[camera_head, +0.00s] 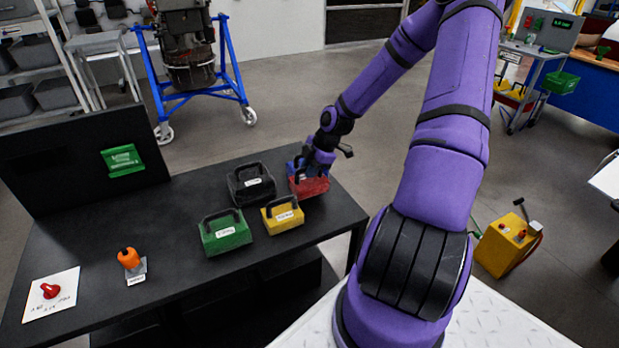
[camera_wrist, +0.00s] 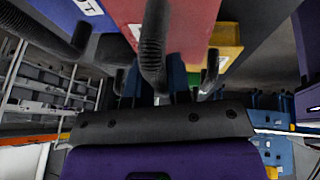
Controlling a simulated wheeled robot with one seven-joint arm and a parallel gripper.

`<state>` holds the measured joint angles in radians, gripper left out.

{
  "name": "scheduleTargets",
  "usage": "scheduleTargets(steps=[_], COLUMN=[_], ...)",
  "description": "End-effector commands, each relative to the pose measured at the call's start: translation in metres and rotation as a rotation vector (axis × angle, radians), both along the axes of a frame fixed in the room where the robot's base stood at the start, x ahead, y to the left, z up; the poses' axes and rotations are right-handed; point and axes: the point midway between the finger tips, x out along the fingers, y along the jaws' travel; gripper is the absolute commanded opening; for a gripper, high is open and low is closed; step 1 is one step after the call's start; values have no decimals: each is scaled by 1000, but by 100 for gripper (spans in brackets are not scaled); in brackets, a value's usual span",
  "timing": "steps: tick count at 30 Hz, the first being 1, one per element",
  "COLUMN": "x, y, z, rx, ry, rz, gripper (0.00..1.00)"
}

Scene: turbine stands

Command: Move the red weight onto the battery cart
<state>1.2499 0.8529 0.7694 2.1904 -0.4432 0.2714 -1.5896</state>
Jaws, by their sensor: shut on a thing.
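The red weight (camera_head: 311,187) is a block with a black handle at the right end of the black table (camera_head: 185,290). My gripper (camera_head: 313,167) comes down over it from above and is shut on its handle. In the wrist view the red weight (camera_wrist: 195,30) and its ribbed handle (camera_wrist: 153,45) are close, just beyond the dark gripper body. I cannot tell whether its base touches the table. A grey cart (camera_head: 533,60) with a green bin stands far right. I cannot tell for sure whether it is the battery cart.
A black weight (camera_head: 252,183), a yellow weight (camera_head: 283,215) and a green weight (camera_head: 227,233) stand close left of the red one. An orange-topped item (camera_head: 129,259) is further left. A yellow box (camera_head: 506,246) sits at right. Open floor lies beyond the table.

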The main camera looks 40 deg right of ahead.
Motion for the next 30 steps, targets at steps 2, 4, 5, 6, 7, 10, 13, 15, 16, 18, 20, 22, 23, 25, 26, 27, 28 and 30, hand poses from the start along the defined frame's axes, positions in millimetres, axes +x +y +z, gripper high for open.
scheduleTargets(steps=[2, 4, 5, 6, 7, 10, 13, 15, 16, 18, 20, 22, 23, 25, 26, 27, 28, 30], x=[0, 0, 0, 0, 0, 0, 0, 0, 0, 0, 0, 0, 0, 0, 0, 0, 0, 0], y=[0, 1, 1, 1, 1, 0, 0, 0, 0, 0, 0, 0, 0, 0, 0, 0, 0, 0], z=[-6, -14, -18, -23, -27, -34, -34, -33, -33, -34, -36, -35, -35, -35, -35, -35, -35, -35], rx=[1, 1, 2, 2, 1, 0, 0, 0, 0, 0, 0, 0, 0, 0, 0, 0, 0, 0], ry=[2, 1, 2, 1, 2, -1, -1, -1, -1, -1, 0, 0, 0, 0, 0, 0, 0, 0], rz=[1, 1, 0, 1, 1, 0, 0, 0, 0, 0, 0, 0, 0, 0, 0, 0, 0, 0], gripper=[0, 0, 0, 0, 0, 0, 0, 0, 0, 0, 21, 37, 44, 44, 44, 44, 44, 44])
